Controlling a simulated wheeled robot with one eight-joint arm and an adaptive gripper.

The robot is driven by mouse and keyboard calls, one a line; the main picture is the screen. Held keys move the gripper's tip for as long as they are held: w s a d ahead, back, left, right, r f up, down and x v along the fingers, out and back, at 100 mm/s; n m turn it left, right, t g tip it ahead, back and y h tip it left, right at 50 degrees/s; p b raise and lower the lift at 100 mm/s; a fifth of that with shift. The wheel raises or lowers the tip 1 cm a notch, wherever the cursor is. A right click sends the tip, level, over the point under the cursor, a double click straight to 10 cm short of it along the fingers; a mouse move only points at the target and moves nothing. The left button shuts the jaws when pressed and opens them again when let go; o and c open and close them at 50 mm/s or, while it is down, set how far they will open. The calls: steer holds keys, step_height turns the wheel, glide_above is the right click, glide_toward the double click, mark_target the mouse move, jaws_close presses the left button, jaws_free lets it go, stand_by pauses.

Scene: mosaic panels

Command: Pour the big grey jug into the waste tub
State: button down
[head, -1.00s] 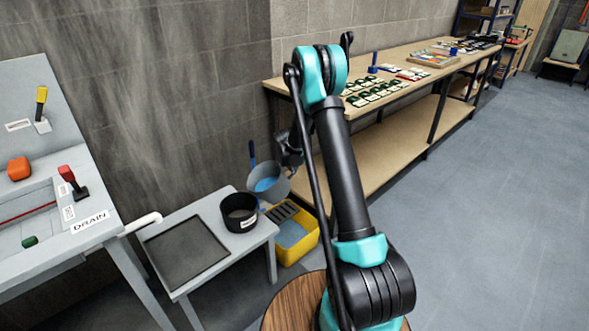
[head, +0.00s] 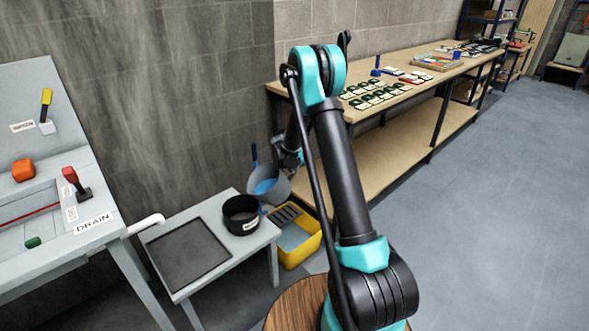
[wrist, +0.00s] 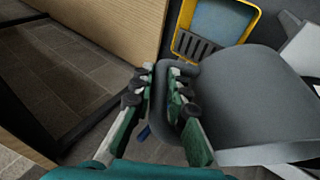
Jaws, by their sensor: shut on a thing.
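The big grey jug (head: 276,190) hangs in the air above and behind the waste tub in the head view, with a blue surface showing inside its mouth. It looks near upright. My gripper (wrist: 168,82) is shut on the jug's handle in the wrist view, where the jug's grey body (wrist: 245,95) fills the right side. My arm hides part of the jug in the head view. The yellow waste tub (head: 301,255) stands on the floor below, with a dark slotted grate and pale blue inside. The tub also shows at the top of the wrist view (wrist: 249,30).
A black labelled pot (head: 240,220) stands on a low grey table (head: 215,279) left of the tub. The drain bench (head: 110,215) is further left. A long wooden workbench (head: 350,123) with mosaic pieces runs behind my arm. Open floor lies to the right.

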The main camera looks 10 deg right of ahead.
steer(key=shift+s+a+r+h, duration=0.15)
steer(key=shift+a+r+h, duration=0.15)
steer(key=shift+a+r, duration=0.3)
steer(key=shift+s+a+r+t, duration=0.1)
steer(key=shift+r+t, duration=0.2)
steer(key=shift+a+r+h, duration=0.2)
steer(key=shift+a+h, duration=0.05)
steer(key=shift+h, duration=0.15)
steer(key=shift+s+a+r+n+h, duration=0.2)
steer(key=shift+a+r+n+h, duration=0.15)
steer(key=shift+a, duration=0.1)
steer(key=shift+s+a+r, duration=0.1)
steer(key=shift+a+r, duration=0.1)
steer(key=shift+a, duration=0.05)
steer(key=shift+s+a+r+t+h, duration=0.1)
steer(key=shift+a+r+t+h, duration=0.05)
steer(key=shift+a+t+h, duration=0.15)
steer(key=shift+a+r, duration=0.2)
steer(key=shift+s+a+r+h, duration=0.15)
steer(key=shift+a+h, duration=0.05)
steer(key=shift+h, duration=0.15)
